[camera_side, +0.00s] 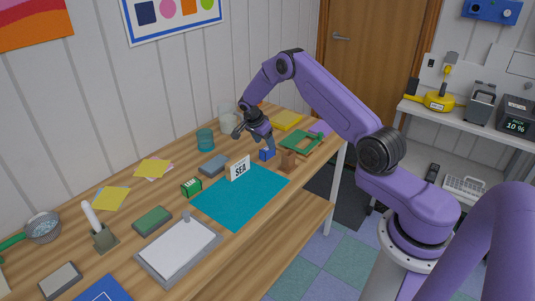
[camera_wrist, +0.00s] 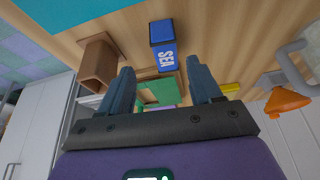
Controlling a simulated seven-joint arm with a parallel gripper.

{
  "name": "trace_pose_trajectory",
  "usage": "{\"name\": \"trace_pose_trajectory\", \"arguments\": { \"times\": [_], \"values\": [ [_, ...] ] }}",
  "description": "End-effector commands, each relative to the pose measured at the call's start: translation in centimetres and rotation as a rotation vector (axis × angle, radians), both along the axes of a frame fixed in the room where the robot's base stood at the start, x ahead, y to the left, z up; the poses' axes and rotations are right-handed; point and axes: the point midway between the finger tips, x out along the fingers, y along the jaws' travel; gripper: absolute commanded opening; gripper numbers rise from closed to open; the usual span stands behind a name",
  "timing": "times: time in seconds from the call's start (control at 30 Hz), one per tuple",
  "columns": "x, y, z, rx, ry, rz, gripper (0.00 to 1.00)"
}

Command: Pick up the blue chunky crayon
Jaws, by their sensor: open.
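A small blue block (camera_side: 267,155) stands at the back edge of the teal mat (camera_side: 238,199), just below my gripper (camera_side: 256,140). My gripper is open, with a clear gap between the fingers and nothing held. I cannot make out a crayon shape on this blue thing, and no other clear crayon shows.
A brown block (camera_side: 288,161) stands close to the blue block; it also shows in the wrist view (camera_wrist: 97,62). A green tray (camera_side: 302,143), grey-blue block (camera_side: 213,165) and teal cup (camera_side: 205,138) are nearby. The mat's front is clear.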

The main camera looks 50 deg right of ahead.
Motion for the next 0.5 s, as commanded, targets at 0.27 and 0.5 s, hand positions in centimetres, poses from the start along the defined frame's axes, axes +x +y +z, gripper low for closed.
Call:
{"name": "trace_pose_trajectory", "arguments": {
  "times": [0.27, 0.5],
  "values": [
    [0.0, -0.8, -1.7, 0.0, -0.001, 0.0, 0.64],
    [0.5, -2.2, -4.1, 0.0, 0.0, 0.0, 0.64]
  ]
}}
